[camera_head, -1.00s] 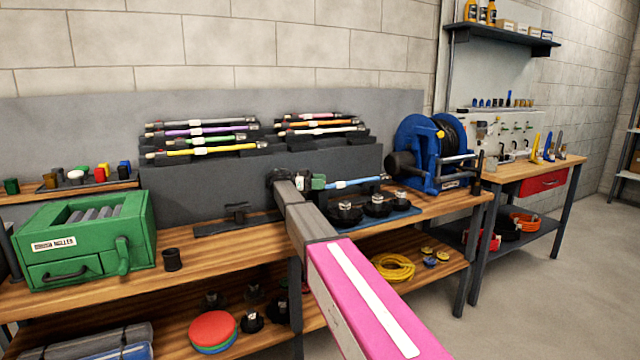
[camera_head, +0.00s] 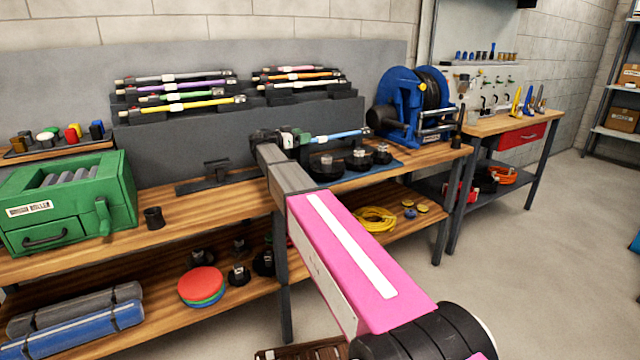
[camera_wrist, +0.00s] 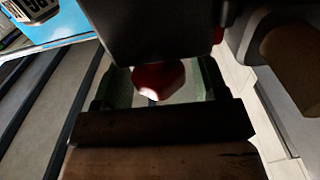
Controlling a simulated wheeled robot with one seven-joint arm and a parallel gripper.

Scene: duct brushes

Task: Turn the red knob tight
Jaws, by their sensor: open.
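A red knob (camera_wrist: 158,80) shows in the middle of the wrist view, partly covered from above by a dark block. My gripper (camera_wrist: 160,92) is open, with what look like its fingers on either side of the knob. I cannot tell whether they touch it. In the head view my pink and grey arm reaches to the workbench (camera_head: 190,166), and its end is by a green-and-white fitting (camera_head: 288,140) with a blue rod (camera_head: 338,136). My arm hides the knob in the head view.
Black round brush heads (camera_head: 326,166) stand on a mat right of my arm. A blue hose reel (camera_head: 400,110) is further right. A rack of coloured rods (camera_head: 190,104) stands behind. A green box (camera_head: 65,205) and a black cup (camera_head: 154,218) are at left.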

